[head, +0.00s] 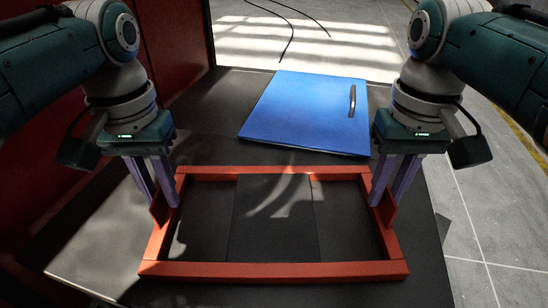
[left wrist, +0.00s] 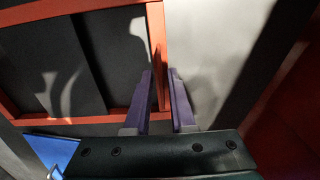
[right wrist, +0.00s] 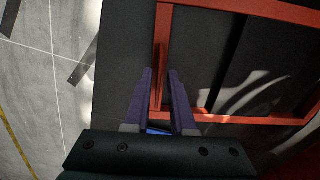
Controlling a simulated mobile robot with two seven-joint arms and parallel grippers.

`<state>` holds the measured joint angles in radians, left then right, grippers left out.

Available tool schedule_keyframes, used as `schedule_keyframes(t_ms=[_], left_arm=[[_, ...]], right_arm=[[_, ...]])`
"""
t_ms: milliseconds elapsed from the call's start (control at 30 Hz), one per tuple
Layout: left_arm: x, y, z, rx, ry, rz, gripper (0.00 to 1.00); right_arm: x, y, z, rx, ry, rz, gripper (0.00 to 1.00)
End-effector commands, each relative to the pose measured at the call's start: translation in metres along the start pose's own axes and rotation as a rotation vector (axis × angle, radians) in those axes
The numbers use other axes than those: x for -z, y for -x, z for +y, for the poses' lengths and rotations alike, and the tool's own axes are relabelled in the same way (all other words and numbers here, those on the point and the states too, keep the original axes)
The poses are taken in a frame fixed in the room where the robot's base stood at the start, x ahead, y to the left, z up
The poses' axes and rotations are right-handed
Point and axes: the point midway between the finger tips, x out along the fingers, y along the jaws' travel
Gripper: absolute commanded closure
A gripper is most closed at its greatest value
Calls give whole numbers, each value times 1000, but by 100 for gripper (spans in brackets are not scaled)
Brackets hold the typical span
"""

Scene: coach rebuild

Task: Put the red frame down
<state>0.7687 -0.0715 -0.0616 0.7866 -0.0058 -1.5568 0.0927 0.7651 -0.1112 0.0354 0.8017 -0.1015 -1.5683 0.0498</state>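The red frame (head: 270,270) is a rectangular, open frame lying level over the dark bench top at the front middle. It also shows in the left wrist view (left wrist: 157,40) and the right wrist view (right wrist: 163,30). My left gripper (head: 165,203) is shut on the frame's left side, with a red part between its fingers. My right gripper (head: 383,203) is shut on the right side in the same way. Both grippers point down. I cannot tell whether the frame's underside touches the bench or hangs slightly above it. The fingers hide part of each side.
The dark bench top (head: 215,110) is bare around the frame's left. A blue panel (head: 305,110) with a grey handle lies behind the frame. A red wall (head: 172,45) stands at the left. Tiled floor (head: 480,215) lies to the right.

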Motion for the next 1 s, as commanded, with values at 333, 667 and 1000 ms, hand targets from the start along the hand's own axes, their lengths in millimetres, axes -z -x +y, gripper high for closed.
schedule_keyframes(t_ms=[333, 667, 1000], left_arm=[[0, 1, -1, 2, 1, 0, 65], [1, 42, -1, 2, 1, 5, 65], [0, 76, -1, 2, 1, -1, 65]], right_arm=[[0, 0, 1, -2, -1, 1, 65], [0, 0, 1, -3, -1, 1, 65], [1, 5, 1, -3, -1, 2, 65]])
